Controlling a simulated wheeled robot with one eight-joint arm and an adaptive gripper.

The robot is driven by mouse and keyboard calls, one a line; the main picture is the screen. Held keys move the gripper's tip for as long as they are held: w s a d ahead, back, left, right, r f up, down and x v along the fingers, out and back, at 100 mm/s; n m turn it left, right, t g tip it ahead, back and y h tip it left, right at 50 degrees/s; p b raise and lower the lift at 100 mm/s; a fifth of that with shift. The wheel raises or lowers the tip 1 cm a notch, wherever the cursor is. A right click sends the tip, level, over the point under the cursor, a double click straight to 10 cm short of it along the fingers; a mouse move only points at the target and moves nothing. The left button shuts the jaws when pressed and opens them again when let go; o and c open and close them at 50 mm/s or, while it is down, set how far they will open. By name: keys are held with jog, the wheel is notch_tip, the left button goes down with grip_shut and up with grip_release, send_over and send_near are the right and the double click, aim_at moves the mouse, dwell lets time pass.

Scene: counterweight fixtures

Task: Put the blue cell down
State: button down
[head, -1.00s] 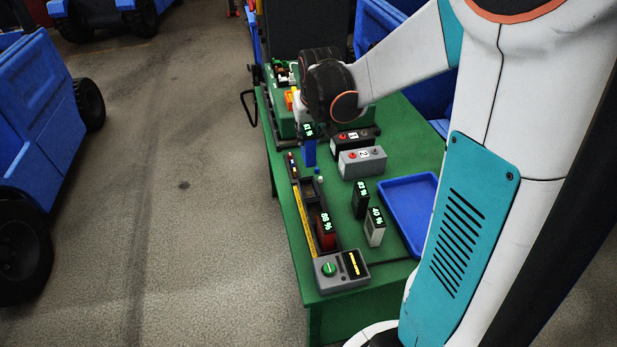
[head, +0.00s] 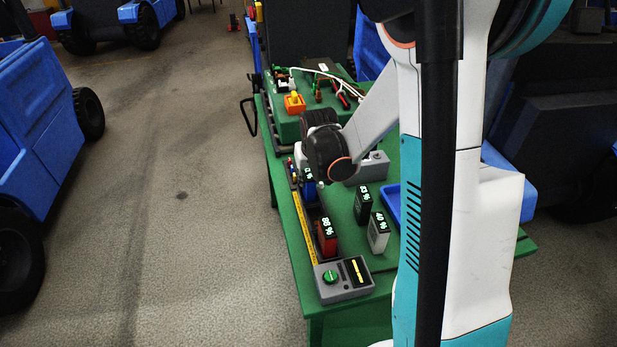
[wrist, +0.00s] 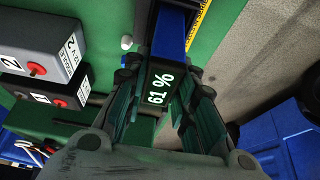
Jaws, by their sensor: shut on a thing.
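The blue cell (head: 309,188) shows a lit percent label. It is upright at the far part of the long dark rack (head: 314,217) on the green table. My gripper (head: 306,170) is shut on its top end. In the wrist view the cell's blue body (wrist: 170,38) and its "61 %" black cap (wrist: 158,85) lie between my gripper's two fingers (wrist: 161,76). The cell's lower end is hidden, so I cannot tell whether it rests on the rack floor.
A red cell (head: 327,238) stands in the rack's near part, before a grey dial box (head: 343,281). A black cell (head: 363,206) and a white cell (head: 378,233) stand to the right, near a blue tray (head: 391,203). Grey block "2" (wrist: 38,58) is close to my gripper.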

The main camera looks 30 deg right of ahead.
jog(key=shift+f, duration=0.15)
jog(key=c, duration=1.3)
grip_release()
jog(key=shift+r, duration=0.2)
jog(key=shift+s+r, duration=0.15)
jog(key=shift+r, duration=0.15)
jog(key=p+v, duration=0.4)
jog(key=v, duration=0.7)
jog(key=shift+s+r, duration=0.1)
jog(key=shift+r, duration=0.1)
